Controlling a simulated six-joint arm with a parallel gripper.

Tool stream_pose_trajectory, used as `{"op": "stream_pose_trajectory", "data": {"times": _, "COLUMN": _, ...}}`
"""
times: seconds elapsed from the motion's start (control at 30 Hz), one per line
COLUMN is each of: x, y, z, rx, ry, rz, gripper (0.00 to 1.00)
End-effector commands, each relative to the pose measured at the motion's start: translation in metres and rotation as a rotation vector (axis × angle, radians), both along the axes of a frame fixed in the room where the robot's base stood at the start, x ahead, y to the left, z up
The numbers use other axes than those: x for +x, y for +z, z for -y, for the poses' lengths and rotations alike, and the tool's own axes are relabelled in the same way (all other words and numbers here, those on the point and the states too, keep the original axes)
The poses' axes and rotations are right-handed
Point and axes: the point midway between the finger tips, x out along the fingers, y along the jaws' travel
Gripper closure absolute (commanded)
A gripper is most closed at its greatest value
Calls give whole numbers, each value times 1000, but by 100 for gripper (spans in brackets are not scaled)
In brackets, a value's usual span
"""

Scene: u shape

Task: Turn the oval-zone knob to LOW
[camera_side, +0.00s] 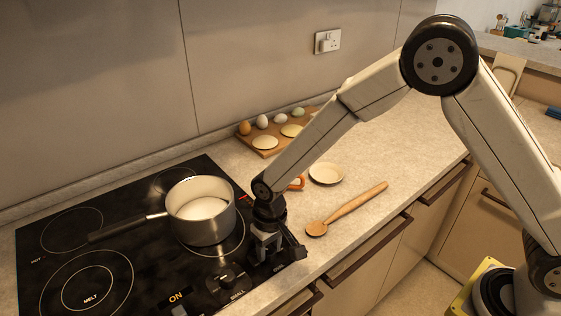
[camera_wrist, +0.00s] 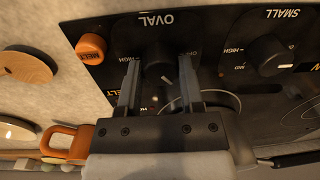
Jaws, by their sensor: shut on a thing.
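The oval-zone knob (camera_wrist: 158,66) is black and round, below the word OVAL in the wrist view. HIGH is at its left and OFF at its right; a pale mark shows on its lower right edge. Any LOW label by it is hidden or unreadable. My gripper (camera_wrist: 160,75) is shut on this knob, with one finger along each side. In the side view, my gripper (camera_side: 266,246) points down at the right end of the black hob (camera_side: 150,262) and hides the oval knob.
The small-zone knob (camera_wrist: 268,51) sits beside the oval knob. An orange knob (camera_wrist: 91,47) is on the other side. A pot (camera_side: 205,222) with white contents stands behind my gripper. A wooden spoon (camera_side: 350,205), a small dish (camera_side: 326,173) and an egg board (camera_side: 265,152) are on the counter.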

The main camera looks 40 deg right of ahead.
Motion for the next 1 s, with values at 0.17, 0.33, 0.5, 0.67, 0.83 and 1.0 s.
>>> {"op": "stream_pose_trajectory", "data": {"times": 0.17, "x": -1, "y": 0, "z": 0, "rx": -1, "ry": -81, "rz": -3, "gripper": 100}}
{"op": "stream_pose_trajectory", "data": {"times": 0.33, "x": -1, "y": 0, "z": 0, "rx": -1, "ry": -117, "rz": -3, "gripper": 100}}
{"op": "stream_pose_trajectory", "data": {"times": 0.5, "x": -1, "y": 0, "z": 0, "rx": -1, "ry": -125, "rz": -4, "gripper": 100}}
{"op": "stream_pose_trajectory", "data": {"times": 0.67, "x": -1, "y": 0, "z": 0, "rx": -1, "ry": -124, "rz": -3, "gripper": 100}}
{"op": "stream_pose_trajectory", "data": {"times": 0.83, "x": -1, "y": 0, "z": 0, "rx": -1, "ry": -123, "rz": -3, "gripper": 24}}
{"op": "stream_pose_trajectory", "data": {"times": 1.0, "x": -1, "y": 0, "z": 0, "rx": -1, "ry": -123, "rz": -1, "gripper": 17}}
